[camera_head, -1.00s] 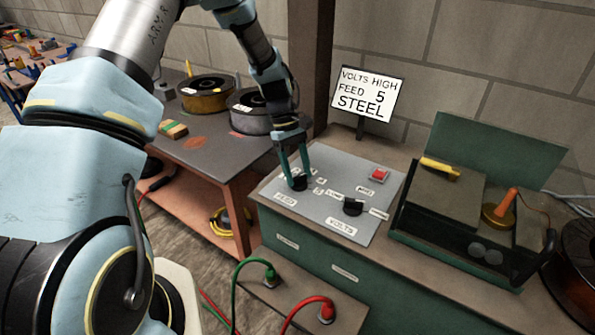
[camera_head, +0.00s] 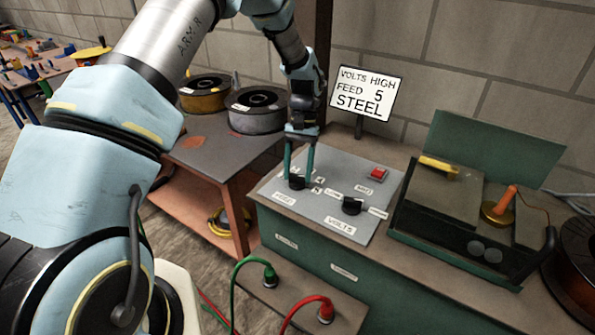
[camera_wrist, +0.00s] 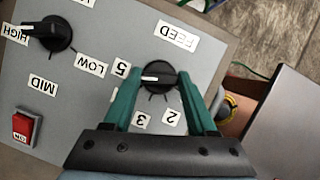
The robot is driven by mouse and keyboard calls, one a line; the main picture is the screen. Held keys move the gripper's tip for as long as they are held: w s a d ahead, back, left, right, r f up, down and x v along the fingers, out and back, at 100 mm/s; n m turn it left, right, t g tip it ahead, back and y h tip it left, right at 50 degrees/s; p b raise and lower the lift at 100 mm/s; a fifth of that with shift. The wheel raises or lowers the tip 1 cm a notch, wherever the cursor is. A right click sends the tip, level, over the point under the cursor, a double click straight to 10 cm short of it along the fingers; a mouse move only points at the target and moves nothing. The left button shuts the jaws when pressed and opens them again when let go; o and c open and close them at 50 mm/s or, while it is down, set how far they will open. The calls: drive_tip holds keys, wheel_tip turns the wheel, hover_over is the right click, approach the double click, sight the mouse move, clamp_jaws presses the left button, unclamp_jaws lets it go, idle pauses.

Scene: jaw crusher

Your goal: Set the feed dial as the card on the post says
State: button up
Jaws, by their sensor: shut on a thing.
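The card (camera_head: 362,93) on the post reads "VOLTS HIGH, FEED 5, STEEL". The black feed dial (camera_wrist: 160,72) is on the grey panel (camera_head: 335,210), beside its FEED label (camera_wrist: 176,34). My gripper (camera_wrist: 159,73) is shut on the feed dial, one green finger on each side; it also shows in the head view (camera_head: 298,180). The dial's white mark points left in the wrist view, toward the 5 label (camera_wrist: 121,70). Labels 3 (camera_wrist: 142,121) and 2 (camera_wrist: 171,117) show; the 4 is mostly hidden behind a finger.
The volts dial (camera_wrist: 46,33) has its white mark toward HIGH. A red switch (camera_wrist: 22,127) is on the panel. An open green box (camera_head: 440,250) stands to the right. Green (camera_head: 270,278) and red (camera_head: 326,312) cable plugs are below the panel.

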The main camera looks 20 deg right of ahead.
drive_tip(key=shift+m+t, duration=0.3)
drive_tip(key=shift+m, duration=0.5)
drive_tip(key=o, duration=1.4)
drive_tip(key=shift+c, duration=0.2)
drive_tip(key=b+v, duration=0.2)
drive_tip(key=v, duration=0.9)
drive_tip(key=shift+d+b, duration=0.3)
drive_tip(key=shift+b, duration=0.05)
drive_tip(key=shift+f, duration=0.15)
